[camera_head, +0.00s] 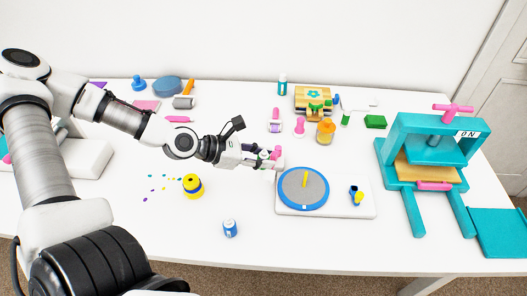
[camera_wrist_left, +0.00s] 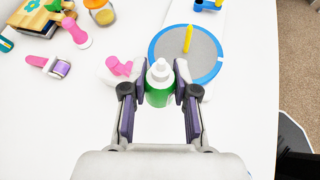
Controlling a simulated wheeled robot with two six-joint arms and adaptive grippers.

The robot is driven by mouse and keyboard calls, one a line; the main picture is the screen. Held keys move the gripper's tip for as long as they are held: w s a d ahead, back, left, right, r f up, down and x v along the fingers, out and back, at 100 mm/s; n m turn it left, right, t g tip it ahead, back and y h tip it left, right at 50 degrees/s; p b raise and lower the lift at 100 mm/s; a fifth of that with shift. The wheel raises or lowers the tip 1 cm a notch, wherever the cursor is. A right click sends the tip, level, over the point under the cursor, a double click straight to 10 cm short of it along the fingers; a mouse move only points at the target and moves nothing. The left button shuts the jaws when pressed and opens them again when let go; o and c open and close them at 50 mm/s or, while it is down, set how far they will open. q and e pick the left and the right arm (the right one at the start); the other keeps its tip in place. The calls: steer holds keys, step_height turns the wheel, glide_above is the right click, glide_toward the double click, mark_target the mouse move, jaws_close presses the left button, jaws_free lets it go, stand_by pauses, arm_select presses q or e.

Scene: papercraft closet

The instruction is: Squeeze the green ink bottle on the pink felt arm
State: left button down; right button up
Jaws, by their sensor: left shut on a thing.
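My left gripper (camera_head: 270,158) is shut on a green bottle (camera_wrist_left: 159,96) with a white nozzle cap. The left wrist view shows the bottle between the dark purple finger pads (camera_wrist_left: 158,90), with its cap toward the camera. A pink piece (camera_wrist_left: 118,66) on a white part is just left of the bottle there; it looks like the felt arm. It also shows in the head view (camera_head: 276,153), close to my fingertips. I cannot tell whether the bottle touches it. My right gripper is not in view.
A round grey plate with a blue rim (camera_head: 288,196) and a yellow peg stands right of the gripper. A teal press (camera_head: 392,150) is at the right. A yellow spool (camera_head: 193,186) and a small blue jar (camera_head: 230,228) are at front left. Several craft items line the back.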

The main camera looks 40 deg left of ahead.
arm_select(q)
steer(key=m+y+p, duration=0.1)
steer(key=y+p, duration=0.1)
steer(key=p, duration=0.2)
steer(key=a+m+y+p, duration=0.1)
steer(key=y+p, duration=0.1)
steer(key=p, duration=0.2)
steer(key=m+g+y+p, duration=0.1)
steer(key=y+p, duration=0.2)
steer(key=p, duration=0.1)
steer(key=shift+s+a+f+m, duration=0.1)
steer(key=shift+a+f+m, duration=0.1)
steer(key=shift+a+m, duration=0.15)
steer(key=m+y, duration=0.1)
steer(key=y, duration=0.1)
steer(key=f+m+y+b, duration=0.1)
steer(key=y, duration=0.1)
steer(key=f+m+y, duration=0.1)
steer(key=y, duration=0.1)
steer(key=shift+a+f+b, duration=0.2)
steer(key=shift+b, duration=0.1)
steer(key=c, duration=1.8)
jaws_free()
steer(key=shift+a+r+y, duration=0.1)
steer(key=shift+r+y, duration=0.2)
steer(key=shift+r, duration=0.05)
steer(key=shift+c, duration=0.2)
jaws_close()
steer(key=shift+a, duration=0.1)
steer(key=shift+a, duration=0.1)
